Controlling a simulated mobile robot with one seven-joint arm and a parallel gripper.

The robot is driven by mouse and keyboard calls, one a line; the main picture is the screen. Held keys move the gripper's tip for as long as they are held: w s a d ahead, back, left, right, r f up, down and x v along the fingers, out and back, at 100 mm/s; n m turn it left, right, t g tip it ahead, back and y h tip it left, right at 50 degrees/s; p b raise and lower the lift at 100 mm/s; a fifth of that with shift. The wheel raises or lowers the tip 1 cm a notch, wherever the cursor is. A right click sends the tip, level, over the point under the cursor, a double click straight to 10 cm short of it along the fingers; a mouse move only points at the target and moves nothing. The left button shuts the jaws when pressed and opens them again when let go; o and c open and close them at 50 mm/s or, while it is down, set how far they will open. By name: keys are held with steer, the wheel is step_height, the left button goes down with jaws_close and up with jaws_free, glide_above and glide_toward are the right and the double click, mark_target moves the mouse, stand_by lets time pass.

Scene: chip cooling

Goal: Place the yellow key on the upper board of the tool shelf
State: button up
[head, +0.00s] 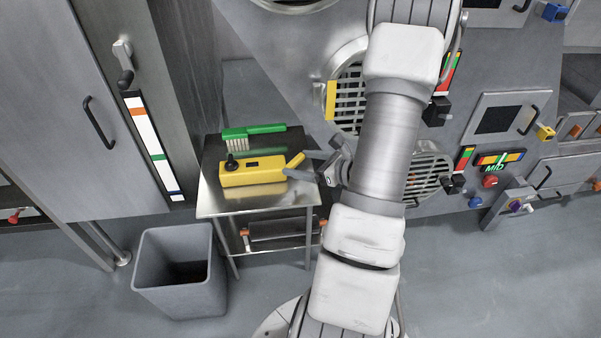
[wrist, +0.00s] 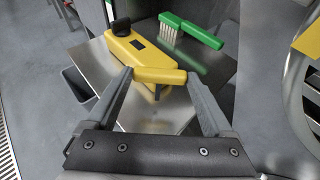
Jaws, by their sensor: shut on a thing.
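The tool shelf's upper board (head: 216,200) is a shiny metal top, also in the wrist view (wrist: 205,95). The key is over the board's right part, beside the yellow box; I cannot tell whether it touches the board or the box.
A yellow box (head: 250,172) with a black knob and a green brush (head: 252,130) lie on the upper board. An orange-ended tool (head: 280,230) is on the lower level. A grey bin (head: 180,275) stands at front left. The board's front left corner is bare.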

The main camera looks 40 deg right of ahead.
steer(key=shift+f, duration=1.25)
steer(key=shift+b, duration=0.3)
steer(key=shift+f, duration=0.2)
steer(key=o, duration=1.1)
steer(key=shift+r, duration=0.15)
steer(key=shift+s+r, duration=0.15)
steer(key=shift+r, duration=0.1)
steer(key=p+v, duration=0.3)
steer(key=v, duration=0.8)
steer(key=shift+s+d, duration=0.15)
steer(key=shift+s, duration=0.2)
